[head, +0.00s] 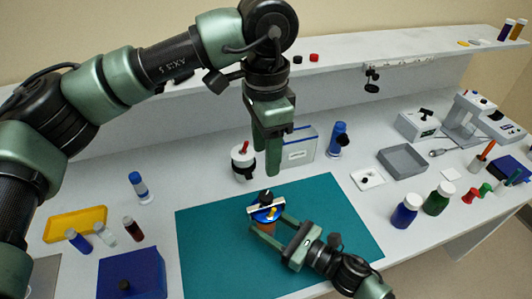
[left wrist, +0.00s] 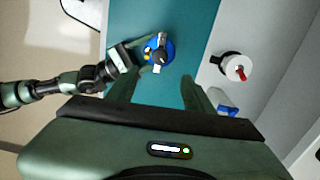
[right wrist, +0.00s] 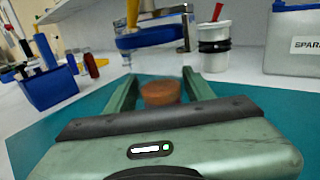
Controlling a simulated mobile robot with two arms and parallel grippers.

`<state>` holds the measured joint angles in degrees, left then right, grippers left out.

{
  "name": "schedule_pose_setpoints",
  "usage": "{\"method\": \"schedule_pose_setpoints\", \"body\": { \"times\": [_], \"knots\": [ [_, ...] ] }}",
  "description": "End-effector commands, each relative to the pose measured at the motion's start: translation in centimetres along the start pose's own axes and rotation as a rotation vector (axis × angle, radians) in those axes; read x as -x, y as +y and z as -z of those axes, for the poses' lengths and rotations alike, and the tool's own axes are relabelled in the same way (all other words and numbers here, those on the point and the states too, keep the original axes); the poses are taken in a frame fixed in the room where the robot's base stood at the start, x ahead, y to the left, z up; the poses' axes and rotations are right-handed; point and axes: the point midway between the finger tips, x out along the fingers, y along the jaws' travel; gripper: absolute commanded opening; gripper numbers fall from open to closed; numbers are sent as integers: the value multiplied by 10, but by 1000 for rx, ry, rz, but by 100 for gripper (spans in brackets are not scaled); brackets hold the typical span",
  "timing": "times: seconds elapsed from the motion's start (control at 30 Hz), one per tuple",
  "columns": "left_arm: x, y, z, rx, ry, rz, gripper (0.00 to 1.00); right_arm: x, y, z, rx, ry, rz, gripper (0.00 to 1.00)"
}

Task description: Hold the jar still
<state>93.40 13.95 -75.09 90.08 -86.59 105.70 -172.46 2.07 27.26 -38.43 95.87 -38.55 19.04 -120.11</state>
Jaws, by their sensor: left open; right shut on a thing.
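The jar, with an amber body (head: 266,229) and a blue lid (head: 262,213), stands on the teal mat. A pale bar, a yellow piece and a black knob show on top of the lid. My right gripper (head: 270,230) is shut around the body from the front right; in the right wrist view the body (right wrist: 160,94) sits between its fingers. My left gripper (head: 266,158) is open and empty, pointing down above and behind the jar. In the left wrist view the blue lid (left wrist: 168,50) shows beyond its fingertips.
A white canister with a black band (head: 243,161) and a spares box (head: 300,146) stand behind the mat (head: 335,222). A blue bin (head: 132,274), a yellow tray (head: 75,223) and small vials are at left. Blue and green bottles (head: 405,210) stand at right. The mat's right side is clear.

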Motion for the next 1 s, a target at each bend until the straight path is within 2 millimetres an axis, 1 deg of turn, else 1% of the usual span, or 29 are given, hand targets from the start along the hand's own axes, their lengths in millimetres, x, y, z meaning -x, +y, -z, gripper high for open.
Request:
{"method": "schedule_pose_setpoints", "body": {
  "times": [0.17,0.27,0.37,0.5,0.6,0.7,0.83,1.0],
  "knots": [
    [-3,1,0,8,6,-13,52,0,0,0,-1,0,0,0],
    [-14,9,3,45,41,-79,52,0,0,0,0,0,0,0],
    [-32,24,7,131,107,-212,52,0,0,0,0,0,0,0],
    [-56,53,15,338,214,-491,52,0,0,0,0,0,0,0],
    [-65,68,19,517,272,-705,52,0,0,0,0,0,1,0],
    [-70,78,20,710,305,-915,52,0,0,0,0,0,1,0],
    [-74,78,15,976,316,-1181,52,0,0,0,0,0,0,0],
    [-82,64,-2,1338,278,-1514,52,0,0,0,0,0,0,0]
  ]
}}
